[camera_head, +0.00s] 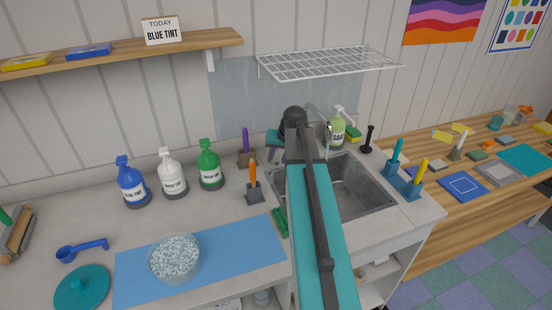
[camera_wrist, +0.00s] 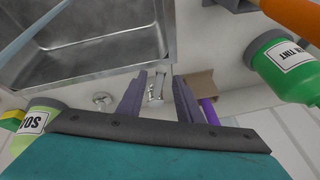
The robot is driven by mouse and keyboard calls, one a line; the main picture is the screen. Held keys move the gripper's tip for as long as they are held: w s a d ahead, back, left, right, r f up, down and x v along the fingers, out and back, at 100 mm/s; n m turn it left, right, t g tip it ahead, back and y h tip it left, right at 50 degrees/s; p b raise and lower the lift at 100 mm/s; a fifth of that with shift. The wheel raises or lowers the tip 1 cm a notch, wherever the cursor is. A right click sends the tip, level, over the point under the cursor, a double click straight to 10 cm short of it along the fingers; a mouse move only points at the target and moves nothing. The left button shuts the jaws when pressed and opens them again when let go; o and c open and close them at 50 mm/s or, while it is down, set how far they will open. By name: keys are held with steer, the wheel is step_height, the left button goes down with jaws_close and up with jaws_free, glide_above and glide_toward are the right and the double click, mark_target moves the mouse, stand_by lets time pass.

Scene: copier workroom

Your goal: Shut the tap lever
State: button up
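The tap (camera_head: 318,112) rises at the back of the metal sink (camera_head: 362,190) in the head view, partly behind my arm. In the wrist view, a small metal fitting that looks like the tap lever (camera_wrist: 157,88) stands at the sink's (camera_wrist: 95,66) edge, between my fingertips. My gripper (camera_wrist: 160,82) is open, one finger on each side of this fitting with gaps visible. I cannot tell whether either finger touches it. A round metal piece (camera_wrist: 102,97) sits on the counter to its left. My arm hides the lever in the head view.
A soap bottle (camera_head: 338,130) stands behind the sink, with a black-handled tool (camera_head: 367,140) to its right. A green tint bottle (camera_head: 209,165), an orange-handled tool (camera_head: 253,180) and a purple-handled tool (camera_head: 245,150) stand left of my arm. A wire rack (camera_head: 330,64) hangs above.

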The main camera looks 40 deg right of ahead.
steer(key=shift+w+f, duration=0.25)
steer(key=shift+f, duration=0.3)
jaws_close()
